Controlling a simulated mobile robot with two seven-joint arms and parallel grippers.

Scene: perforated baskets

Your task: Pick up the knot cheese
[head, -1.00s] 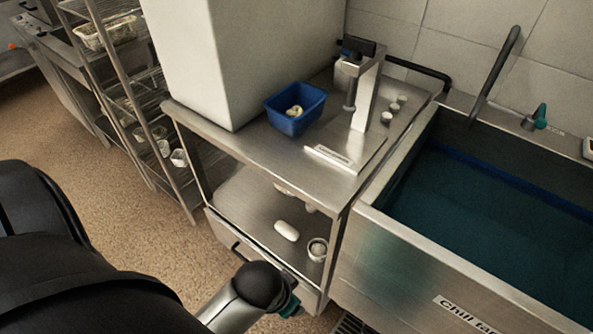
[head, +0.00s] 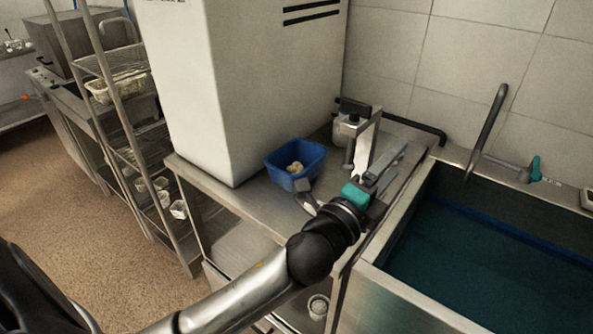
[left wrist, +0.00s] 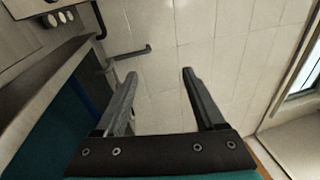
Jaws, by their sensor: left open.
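The knot cheese (head: 294,167) is a small cream-coloured piece inside a blue basket (head: 312,156) on the steel counter. My left gripper (head: 343,172) is above the counter, just right of and in front of the basket. Its two fingers are spread apart with nothing between them. In the left wrist view my left gripper (left wrist: 157,88) is open and empty, with tiled wall beyond its fingers. The basket and the cheese do not show in the left wrist view. My right gripper is not in view.
A large white cabinet (head: 240,80) stands left of the basket. A water-filled sink (head: 480,260) lies to the right. A wire rack (head: 125,130) stands further left.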

